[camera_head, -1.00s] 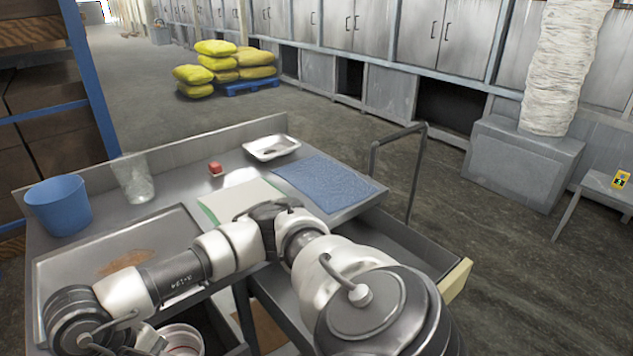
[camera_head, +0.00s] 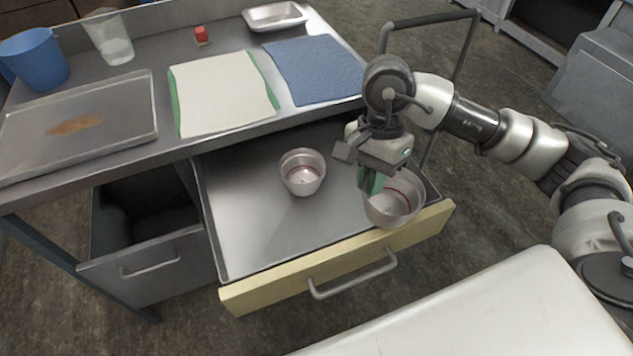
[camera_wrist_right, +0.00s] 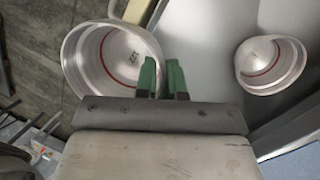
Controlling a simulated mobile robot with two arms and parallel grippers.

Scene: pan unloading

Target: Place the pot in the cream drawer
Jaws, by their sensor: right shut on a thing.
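My right gripper (camera_head: 372,182) is shut on the wall of a grey metal pot (camera_head: 396,205) with a red line inside. The held pot is at the front right corner of the open cream drawer (camera_head: 335,268), overlapping its front panel in the head view; I cannot tell whether it touches the drawer. A second, similar pot (camera_head: 302,173) stands upright inside the drawer, left of the held one. In the right wrist view, the green fingertips (camera_wrist_right: 162,78) grip the held pot (camera_wrist_right: 105,60), and the other pot (camera_wrist_right: 270,65) is at the right. My left gripper is not in view.
A grey drawer (camera_head: 150,262) stands open at the left and looks empty.

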